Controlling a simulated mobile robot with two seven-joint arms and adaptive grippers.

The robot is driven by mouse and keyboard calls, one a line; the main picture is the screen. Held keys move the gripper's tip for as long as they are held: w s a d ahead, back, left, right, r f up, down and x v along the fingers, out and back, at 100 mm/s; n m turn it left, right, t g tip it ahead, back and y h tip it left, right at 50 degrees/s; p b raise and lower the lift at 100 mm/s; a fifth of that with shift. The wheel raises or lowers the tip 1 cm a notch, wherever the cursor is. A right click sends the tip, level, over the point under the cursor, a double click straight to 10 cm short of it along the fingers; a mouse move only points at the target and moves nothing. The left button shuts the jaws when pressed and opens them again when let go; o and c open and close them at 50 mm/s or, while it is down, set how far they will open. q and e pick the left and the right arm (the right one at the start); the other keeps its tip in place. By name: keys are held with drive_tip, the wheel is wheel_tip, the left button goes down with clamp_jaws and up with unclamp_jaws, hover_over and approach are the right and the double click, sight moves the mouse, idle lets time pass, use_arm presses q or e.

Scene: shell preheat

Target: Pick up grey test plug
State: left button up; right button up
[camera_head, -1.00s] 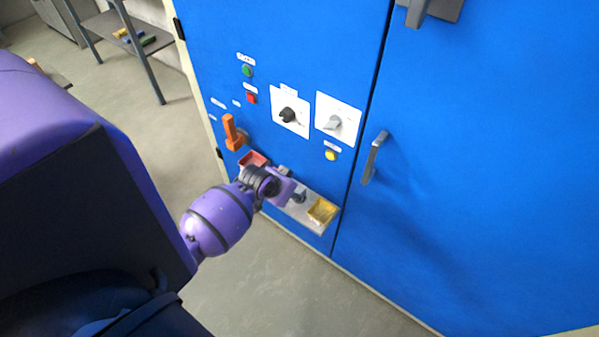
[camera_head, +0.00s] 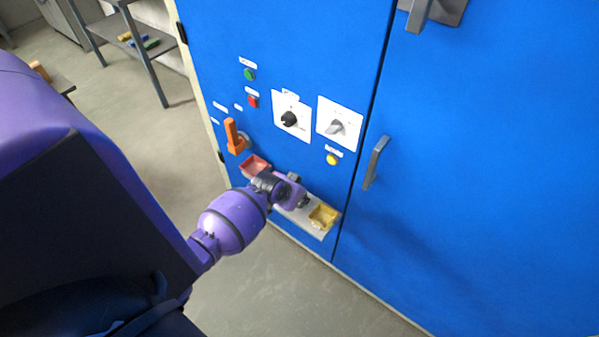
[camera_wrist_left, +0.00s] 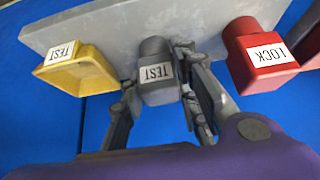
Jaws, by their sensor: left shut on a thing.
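The grey test plug (camera_wrist_left: 157,75), labelled TEST, is between the fingers of my left gripper (camera_wrist_left: 160,85) in the left wrist view. The gripper is shut on it. The plug is right by the grey shelf; I cannot tell whether it is clear of it. In the head view my left gripper (camera_head: 300,200) is at the shelf on the blue cabinet, and the plug is mostly hidden there. My right gripper is not in view.
A red tray (camera_head: 255,164), orange handle (camera_head: 234,135) and knobs are on the blue cabinet (camera_head: 480,170).

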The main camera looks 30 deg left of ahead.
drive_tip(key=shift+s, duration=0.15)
use_arm(q)
drive_tip(key=shift+r, duration=0.1)
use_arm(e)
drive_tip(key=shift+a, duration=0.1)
use_arm(q)
drive_tip(key=shift+r, duration=0.55)
drive_tip(key=r, duration=0.2)
drive_tip(key=shift+s+a+r+p, duration=0.15)
drive_tip(key=shift+s+r+p, duration=0.1)
drive_tip(key=shift+r+p, duration=0.15)
drive_tip(key=s+a+r, duration=0.2)
drive_tip(key=s+r, duration=0.7)
drive_tip(key=s, duration=0.4)
drive_tip(key=shift+a, duration=0.4)
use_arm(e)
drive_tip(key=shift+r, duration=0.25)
